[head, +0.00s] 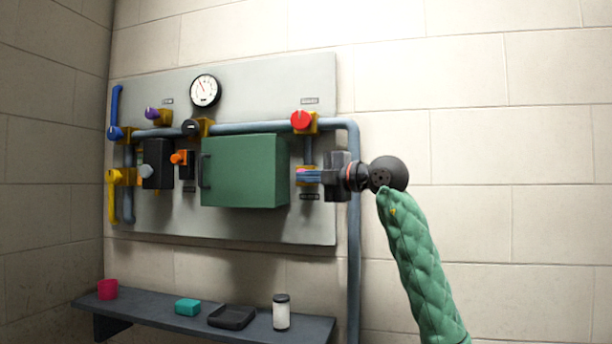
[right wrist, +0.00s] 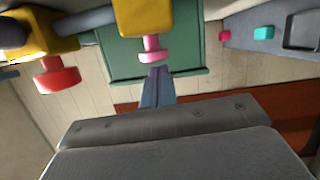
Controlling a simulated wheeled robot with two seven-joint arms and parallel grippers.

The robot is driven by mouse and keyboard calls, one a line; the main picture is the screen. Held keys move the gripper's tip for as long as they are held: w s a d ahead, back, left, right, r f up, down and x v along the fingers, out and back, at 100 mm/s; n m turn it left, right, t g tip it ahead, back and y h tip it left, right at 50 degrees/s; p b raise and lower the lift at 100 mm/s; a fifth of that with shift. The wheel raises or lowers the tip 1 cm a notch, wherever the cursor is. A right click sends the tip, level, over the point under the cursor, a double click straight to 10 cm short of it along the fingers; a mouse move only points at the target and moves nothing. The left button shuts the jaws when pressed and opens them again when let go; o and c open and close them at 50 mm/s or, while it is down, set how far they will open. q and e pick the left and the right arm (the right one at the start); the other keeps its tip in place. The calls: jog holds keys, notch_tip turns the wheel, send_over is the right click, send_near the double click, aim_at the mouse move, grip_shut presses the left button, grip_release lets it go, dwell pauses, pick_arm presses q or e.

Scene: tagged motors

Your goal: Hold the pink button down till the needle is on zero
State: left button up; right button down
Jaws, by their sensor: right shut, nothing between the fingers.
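The pink button (right wrist: 152,50) sticks out of a yellow block (right wrist: 144,15) in the right wrist view. In the head view it is mostly hidden by my right gripper (head: 302,174), and only a bit of pink shows. My right gripper is shut and empty. Its fingertips (right wrist: 158,72) are right at the button's face in the right wrist view; I cannot tell whether they touch it. The round white gauge (head: 205,90) is at the top of the panel, its needle pointing up and left. Its numbers are too small to read. My left gripper is not in view.
A green box (head: 245,170) stands out from the grey panel (head: 270,90) just left of my gripper. A red knob (head: 300,120) is above it, and a pipe (head: 354,250) runs down behind it. A shelf (head: 150,313) below holds small items. The wall to the right is clear.

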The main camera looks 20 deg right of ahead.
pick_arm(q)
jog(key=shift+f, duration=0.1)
pick_arm(e)
jog(key=shift+d, duration=0.1)
jog(key=shift+w, duration=0.15)
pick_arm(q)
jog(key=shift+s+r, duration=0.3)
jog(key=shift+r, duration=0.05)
pick_arm(e)
jog(key=shift+w+d+r, duration=0.2)
jog(key=shift+w+d, duration=0.45)
jog(key=shift+w, duration=0.05)
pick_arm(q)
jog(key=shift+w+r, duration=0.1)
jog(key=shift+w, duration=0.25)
pick_arm(e)
jog(key=shift+d, duration=0.1)
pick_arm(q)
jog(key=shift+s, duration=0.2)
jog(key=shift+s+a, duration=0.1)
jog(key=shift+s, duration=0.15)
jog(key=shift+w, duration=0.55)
